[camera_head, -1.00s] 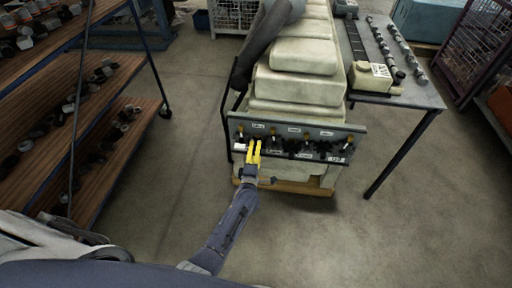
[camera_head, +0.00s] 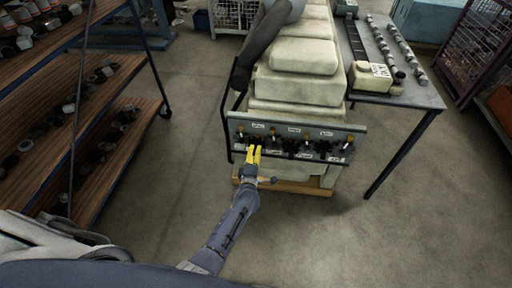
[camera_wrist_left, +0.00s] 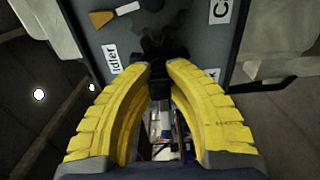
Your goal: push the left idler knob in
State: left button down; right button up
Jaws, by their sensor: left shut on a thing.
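The grey control panel (camera_head: 345,131) stands upright at the front of the engine, with a row of black and yellow knobs and white labels. My left gripper (camera_head: 253,150) is in front of its left part, with its yellow fingers pointing at the panel. In the left wrist view, the fingertips (camera_wrist_left: 159,68) are closed around the lower end of a black knob (camera_wrist_left: 160,47). The white "Idler" label (camera_wrist_left: 112,58) is beside this knob. The fingers hide part of the knob, so I cannot tell how far in it sits. My right gripper is not in view.
A covered pale engine (camera_head: 300,88) rises behind the panel. A grey table (camera_head: 415,96) with parts is on the right, and wooden shelves (camera_head: 120,135) are on the left. The floor in front is clear.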

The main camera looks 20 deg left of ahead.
pick_arm(q)
jog(key=shift+w, duration=0.3)
jog(key=shift+w+a, duration=0.15)
jog(key=shift+w, duration=0.55)
jog(key=c, duration=0.7)
grip_release()
jog(key=shift+w, duration=0.1)
jog(key=shift+s+d, duration=0.25)
jog(key=shift+s, duration=1.5)
jog(key=shift+s+d, duration=0.2)
jog(key=shift+s, duration=1.55)
